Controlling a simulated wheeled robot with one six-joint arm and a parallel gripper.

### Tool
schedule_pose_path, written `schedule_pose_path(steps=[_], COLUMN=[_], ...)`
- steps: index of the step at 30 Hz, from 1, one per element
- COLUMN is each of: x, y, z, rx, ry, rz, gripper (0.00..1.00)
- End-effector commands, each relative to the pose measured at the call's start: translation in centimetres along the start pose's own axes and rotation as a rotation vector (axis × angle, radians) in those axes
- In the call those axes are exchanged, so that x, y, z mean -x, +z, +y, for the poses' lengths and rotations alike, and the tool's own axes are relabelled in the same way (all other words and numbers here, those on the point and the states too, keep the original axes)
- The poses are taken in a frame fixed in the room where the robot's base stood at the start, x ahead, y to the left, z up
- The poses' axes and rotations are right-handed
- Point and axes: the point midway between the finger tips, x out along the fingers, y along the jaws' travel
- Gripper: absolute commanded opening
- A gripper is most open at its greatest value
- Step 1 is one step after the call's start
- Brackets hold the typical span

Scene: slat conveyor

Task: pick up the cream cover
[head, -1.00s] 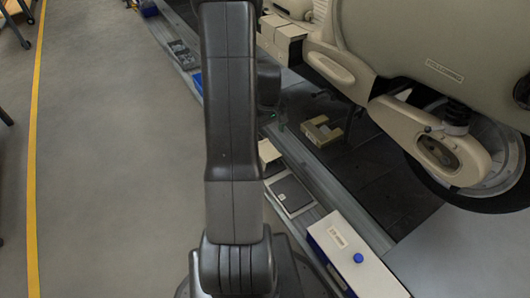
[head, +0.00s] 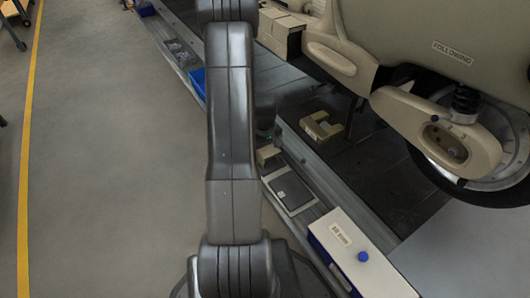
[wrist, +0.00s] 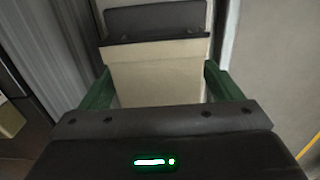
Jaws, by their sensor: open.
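The cream cover (wrist: 155,78) is a pale box-like piece. In the wrist view it lies between the two green fingers of my gripper (wrist: 158,74), with its far edge just beyond the fingertips. The fingers are apart, one on each side; I cannot tell whether either touches it. In the head view a small part of the cream cover (head: 268,153) shows at the right of my arm. My arm hides the rest of it and most of the gripper there.
A dark flat panel (head: 292,191) lies just beside the cover. A white box with a blue knob (head: 345,245) stands nearer. A cream U-shaped part (head: 322,127) lies on the dark slats. A large beige vehicle body (head: 420,50) overhangs the right.

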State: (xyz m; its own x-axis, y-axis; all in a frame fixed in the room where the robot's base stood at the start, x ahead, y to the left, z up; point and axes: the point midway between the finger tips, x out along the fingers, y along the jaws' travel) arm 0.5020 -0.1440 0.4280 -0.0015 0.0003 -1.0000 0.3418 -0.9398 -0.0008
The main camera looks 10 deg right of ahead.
Motion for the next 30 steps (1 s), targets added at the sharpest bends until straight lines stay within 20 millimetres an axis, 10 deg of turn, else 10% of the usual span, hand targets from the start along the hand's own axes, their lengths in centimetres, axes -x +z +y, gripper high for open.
schedule_pose_path(steps=[4, 14, 22, 30], x=[0.1, 0.2, 1.1, 6.5], y=[0.0, 0.0, -0.1, -0.1], z=[0.0, 0.0, 0.1, 0.1], rx=[0.0, 0.0, 0.0, 0.0], ry=[0.001, 0.001, 0.002, 0.003], rz=[0.001, 0.001, 0.003, 0.004], gripper=[0.85, 0.32, 0.32, 0.32])
